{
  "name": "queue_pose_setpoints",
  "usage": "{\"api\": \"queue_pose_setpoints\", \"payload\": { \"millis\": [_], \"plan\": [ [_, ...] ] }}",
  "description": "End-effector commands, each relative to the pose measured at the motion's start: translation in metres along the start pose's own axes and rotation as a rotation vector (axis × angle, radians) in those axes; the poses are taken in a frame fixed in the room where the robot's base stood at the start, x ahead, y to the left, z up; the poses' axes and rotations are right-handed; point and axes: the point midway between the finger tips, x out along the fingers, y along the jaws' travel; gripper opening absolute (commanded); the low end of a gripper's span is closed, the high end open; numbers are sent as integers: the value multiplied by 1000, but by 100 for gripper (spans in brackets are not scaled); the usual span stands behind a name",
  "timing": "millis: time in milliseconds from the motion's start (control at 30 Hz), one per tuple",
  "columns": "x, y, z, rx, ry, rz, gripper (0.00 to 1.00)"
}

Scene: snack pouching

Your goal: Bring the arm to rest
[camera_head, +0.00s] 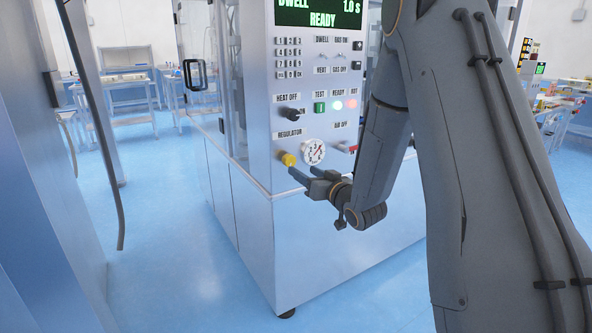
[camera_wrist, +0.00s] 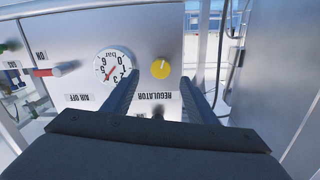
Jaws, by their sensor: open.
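My gripper (camera_head: 304,176) is open and empty in front of the lower control panel of a metal machine (camera_head: 262,120). In the head view its fingertips are close to the yellow regulator knob (camera_head: 289,159); whether they touch it I cannot tell. In the wrist view my gripper's two fingers (camera_wrist: 162,85) stand apart, and the yellow knob (camera_wrist: 160,69) shows beyond their tips. My arm covers the right part of the panel in the head view.
A pressure gauge (camera_head: 313,152) and a red-tipped air lever (camera_head: 351,149) sit beside the knob. The black heat switch (camera_head: 291,114) is above. A metal cabinet (camera_head: 45,200) stands at the left. Blue floor (camera_head: 165,215) lies clear between it and the machine.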

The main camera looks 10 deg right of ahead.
Motion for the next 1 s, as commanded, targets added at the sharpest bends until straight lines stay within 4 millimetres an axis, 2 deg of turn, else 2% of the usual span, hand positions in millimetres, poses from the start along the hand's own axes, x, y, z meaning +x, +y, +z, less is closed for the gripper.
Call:
{"api": "queue_pose_setpoints", "payload": {
  "millis": [167,267,367,567,800,900,1000],
  "plan": [
    [-10,-1,1,-27,-120,74,53],
    [-30,-2,9,-47,-265,152,53],
    [-60,-5,19,-59,-428,231,53],
    [-144,-26,38,-50,-768,346,53],
    [-272,-79,49,12,-1179,397,53],
    [-318,-103,48,42,-1319,391,53],
    [-352,-122,47,68,-1418,380,53]
  ]
}}
